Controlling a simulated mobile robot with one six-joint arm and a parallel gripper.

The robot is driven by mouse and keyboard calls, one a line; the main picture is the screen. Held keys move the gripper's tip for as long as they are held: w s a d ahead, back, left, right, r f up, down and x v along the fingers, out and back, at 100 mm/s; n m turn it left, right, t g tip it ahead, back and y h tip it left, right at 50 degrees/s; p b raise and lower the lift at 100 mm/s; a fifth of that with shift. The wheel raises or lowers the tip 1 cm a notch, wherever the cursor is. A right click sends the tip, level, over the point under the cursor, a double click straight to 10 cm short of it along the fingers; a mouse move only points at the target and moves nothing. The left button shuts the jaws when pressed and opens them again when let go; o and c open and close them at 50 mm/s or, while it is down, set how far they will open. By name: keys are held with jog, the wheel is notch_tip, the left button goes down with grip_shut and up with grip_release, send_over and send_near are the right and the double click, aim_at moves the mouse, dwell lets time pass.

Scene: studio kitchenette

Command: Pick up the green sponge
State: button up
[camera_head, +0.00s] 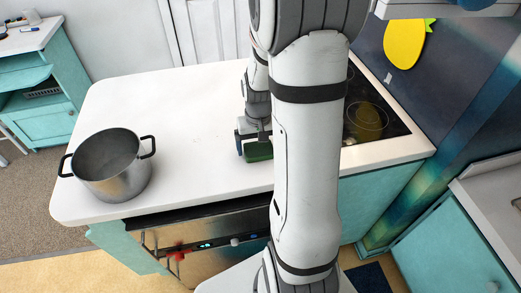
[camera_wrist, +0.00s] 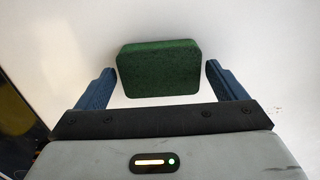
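The green sponge (camera_head: 258,152) lies on the white countertop (camera_head: 200,110), partly hidden by my arm in the head view. In the wrist view the sponge (camera_wrist: 160,68) shows whole, between and slightly beyond my two blue fingers. In the head view my gripper (camera_head: 254,140) is down at the sponge. I cannot tell its exact height above the counter.
A steel pot (camera_head: 112,168) with black handles stands at the left of the counter. A black cooktop (camera_head: 370,115) is to the right, behind my arm. An oven front (camera_head: 200,240) is below the counter's front edge.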

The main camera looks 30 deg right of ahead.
aim_at(259, 148)
jog(key=c, duration=0.8)
jog(key=shift+r, duration=0.1)
jog(key=shift+c, duration=0.2)
notch_tip(259, 148, up, 10)
jog(key=shift+b, duration=0.4)
jog(key=o, duration=0.4)
jog(key=shift+c, duration=1.2)
jog(key=shift+s, duration=0.15)
